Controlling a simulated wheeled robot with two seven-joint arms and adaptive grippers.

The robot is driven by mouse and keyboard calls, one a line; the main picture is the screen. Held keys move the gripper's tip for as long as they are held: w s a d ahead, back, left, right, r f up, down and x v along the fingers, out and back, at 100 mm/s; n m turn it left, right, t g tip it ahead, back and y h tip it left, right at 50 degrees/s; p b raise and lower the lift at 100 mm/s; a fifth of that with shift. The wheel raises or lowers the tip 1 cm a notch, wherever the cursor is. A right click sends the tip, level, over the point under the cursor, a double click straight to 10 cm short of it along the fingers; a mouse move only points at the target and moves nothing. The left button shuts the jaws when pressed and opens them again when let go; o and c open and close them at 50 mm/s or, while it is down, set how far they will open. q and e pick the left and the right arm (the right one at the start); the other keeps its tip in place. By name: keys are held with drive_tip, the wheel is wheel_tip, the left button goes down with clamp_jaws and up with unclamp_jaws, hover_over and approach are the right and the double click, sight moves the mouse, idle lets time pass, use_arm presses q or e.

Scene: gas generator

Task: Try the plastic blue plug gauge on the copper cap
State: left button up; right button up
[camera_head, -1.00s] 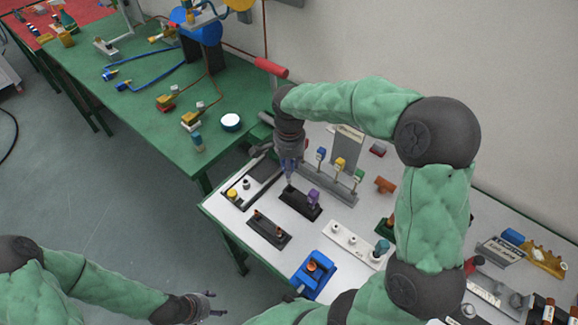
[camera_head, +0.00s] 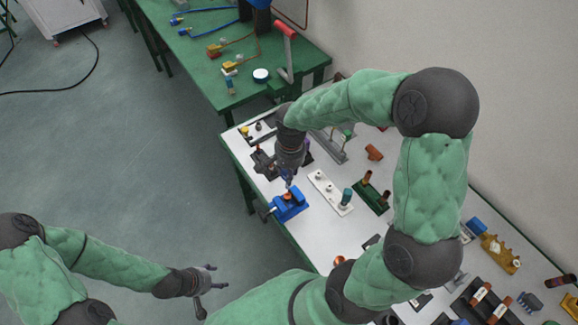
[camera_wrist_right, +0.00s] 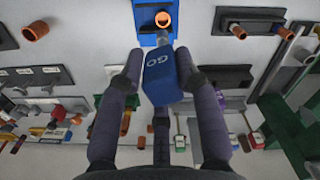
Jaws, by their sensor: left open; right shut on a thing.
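The blue plug gauge (camera_wrist_right: 160,80), marked GO, is in my right gripper (camera_wrist_right: 156,68), whose fingers close on its handle. Its grey pin points towards the copper cap (camera_wrist_right: 163,19), which sits in a blue vise (camera_wrist_right: 145,20). In the wrist view the pin's tip is close to the cap's open mouth; I cannot tell whether they touch. In the head view my right gripper (camera_head: 289,181) is right above the blue vise (camera_head: 294,208) and hides much of the gauge. My left gripper (camera_head: 208,280) is open and empty, off the table's left side.
A white plate with pegs (camera_head: 321,186) and a green holder (camera_head: 371,196) stand to the right of the vise. A dark gauge stand (camera_head: 264,165) is behind it. My right arm covers part of the white table. Floor lies open on the left.

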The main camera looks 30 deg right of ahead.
drive_tip(key=shift+w, duration=0.1)
idle(0.3)
drive_tip(key=shift+f, duration=0.2)
drive_tip(key=shift+f+b, duration=2.2)
drive_tip(key=shift+f, duration=0.15)
drive_tip(key=shift+f+b, duration=1.25)
drive_tip(key=shift+f, duration=0.05)
drive_tip(key=shift+r, duration=0.2)
drive_tip(key=shift+r+p, duration=1.05)
drive_tip(key=shift+r, duration=0.2)
drive_tip(key=shift+r, duration=0.15)
